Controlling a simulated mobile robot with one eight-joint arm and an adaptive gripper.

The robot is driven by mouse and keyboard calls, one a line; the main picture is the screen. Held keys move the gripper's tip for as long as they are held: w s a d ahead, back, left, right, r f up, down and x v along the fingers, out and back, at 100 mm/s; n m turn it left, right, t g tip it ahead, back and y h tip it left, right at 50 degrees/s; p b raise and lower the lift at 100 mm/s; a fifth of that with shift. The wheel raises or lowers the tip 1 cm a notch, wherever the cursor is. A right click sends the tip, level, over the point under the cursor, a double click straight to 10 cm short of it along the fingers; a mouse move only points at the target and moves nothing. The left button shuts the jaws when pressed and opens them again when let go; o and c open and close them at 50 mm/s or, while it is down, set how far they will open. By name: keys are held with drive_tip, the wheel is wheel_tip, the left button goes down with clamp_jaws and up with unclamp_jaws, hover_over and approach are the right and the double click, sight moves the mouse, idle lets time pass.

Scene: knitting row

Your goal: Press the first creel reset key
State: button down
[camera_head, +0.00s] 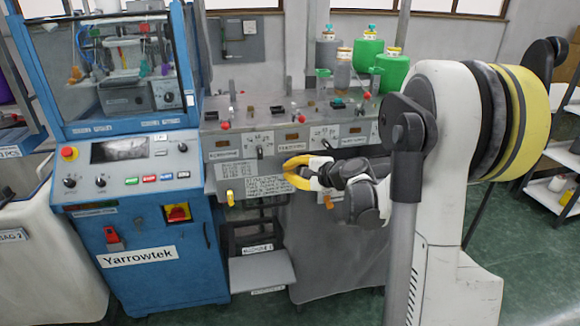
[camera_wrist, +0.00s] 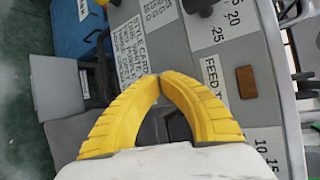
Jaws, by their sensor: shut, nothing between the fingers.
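The grey machine panel (camera_head: 285,120) runs across the middle of the head view. Its front has small brown rectangular pieces; I see a left one (camera_head: 221,143), a middle one (camera_head: 291,137) and a right one (camera_head: 355,130). I cannot read which, if any, is the first creel reset key. My gripper (camera_head: 288,172) has yellow fingers, shut and empty, in front of the panel's lower front. In the wrist view my gripper (camera_wrist: 160,79) has its tips together, apart from the brown piece (camera_wrist: 246,82) to their right, beside a "FEED T" label (camera_wrist: 212,80).
A blue Yarrowtek cabinet (camera_head: 155,265) stands left with a red emergency knob (camera_head: 69,153). Yellow (camera_head: 230,197) and orange (camera_head: 328,202) levers sit low on the panel. Small red-tipped levers and green yarn cones (camera_head: 392,70) stand on top. A grey step (camera_head: 262,272) lies below.

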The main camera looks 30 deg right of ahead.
drive_tip(key=shift+s, duration=0.2)
drive_tip(key=s, duration=0.2)
drive_tip(key=s+a, duration=0.1)
drive_tip(key=s, duration=0.2)
drive_tip(key=shift+s+a, duration=0.35)
idle(0.7)
drive_tip(key=s+a+r+n+g, duration=0.15)
drive_tip(key=s+a+n, duration=0.25)
drive_tip(key=a, duration=0.4)
drive_tip(key=s+a+n+g+h, duration=0.1)
drive_tip(key=s+a+n+g, duration=0.1)
drive_tip(key=s+a+n, duration=0.2)
drive_tip(key=s+a+n+g+h, duration=0.2)
drive_tip(key=s+n, duration=0.7)
drive_tip(key=s, duration=0.7)
drive_tip(key=a+g, duration=0.1)
drive_tip(key=a, duration=0.1)
drive_tip(key=shift+s+a+f+n+h, duration=0.25)
drive_tip(key=shift+a+f+n+h, duration=0.05)
drive_tip(key=shift+a+f+n, duration=0.1)
